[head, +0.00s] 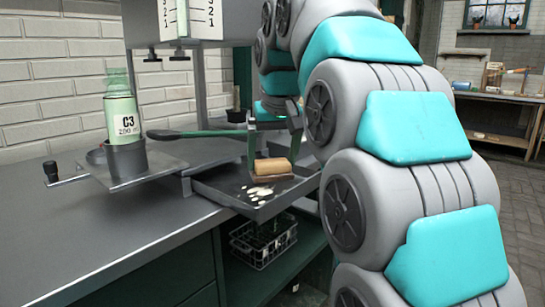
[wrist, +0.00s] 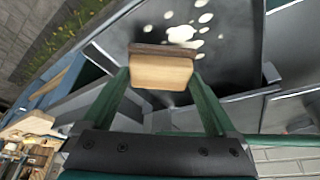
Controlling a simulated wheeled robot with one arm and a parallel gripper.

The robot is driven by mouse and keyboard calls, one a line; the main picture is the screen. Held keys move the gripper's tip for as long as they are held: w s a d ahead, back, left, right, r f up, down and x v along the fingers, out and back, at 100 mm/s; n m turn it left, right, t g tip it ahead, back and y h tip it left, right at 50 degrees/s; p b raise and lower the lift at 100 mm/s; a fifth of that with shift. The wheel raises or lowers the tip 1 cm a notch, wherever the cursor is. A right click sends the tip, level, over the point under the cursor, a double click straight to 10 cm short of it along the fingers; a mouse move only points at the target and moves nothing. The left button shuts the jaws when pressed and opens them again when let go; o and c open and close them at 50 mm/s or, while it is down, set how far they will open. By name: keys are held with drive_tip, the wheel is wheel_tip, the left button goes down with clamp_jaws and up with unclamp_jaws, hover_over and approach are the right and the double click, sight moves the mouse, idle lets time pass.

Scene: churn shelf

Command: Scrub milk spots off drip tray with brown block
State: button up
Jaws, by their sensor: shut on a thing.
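The brown block (head: 273,167) is at the drip tray in the head view, just above the white spots. In the wrist view the block (wrist: 160,71) sits between the two green fingers of my gripper (wrist: 161,82), which is shut on it. The drip tray (head: 214,181) is a dark shallow pan at the counter's edge. White milk spots (head: 260,193) lie on its floor; they also show in the wrist view (wrist: 181,34), several of them beyond the block. I cannot tell whether the block touches the tray floor. In the head view my arm hides part of the tray's right side.
A green-handled lever (head: 190,134) reaches across behind the tray. A wire crate (head: 263,240) sits on the shelf below. The counter's front left (head: 100,230) is clear.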

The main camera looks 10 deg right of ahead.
drive_tip(key=shift+f+b, duration=0.5)
drive_tip(key=shift+f, duration=0.4)
